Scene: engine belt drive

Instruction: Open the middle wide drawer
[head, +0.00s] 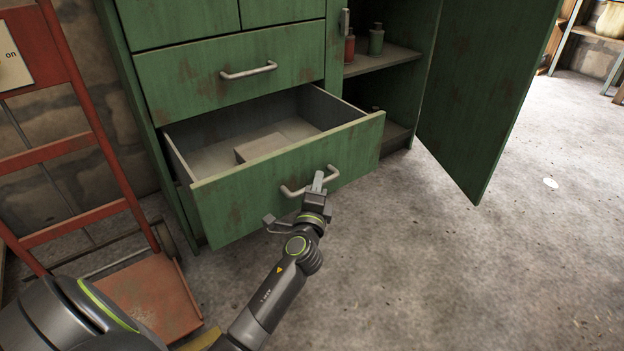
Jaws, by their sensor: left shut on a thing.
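A green cabinet with rust spots stands ahead in the head view. Its lower wide drawer (240,195) is pulled well out, and its grey inside shows, with a pale box-like block (262,148) in it. My left gripper (318,182) is at this drawer's light handle (292,191), shut on the bar near its right part. Another wide drawer (190,85) just above is closed, with its own handle (248,71). My right gripper is not in view.
The cabinet's right door (490,90) stands open, showing a shelf with a red bottle (349,48) and a green bottle (376,40). A red hand truck (75,150) stands at the left.

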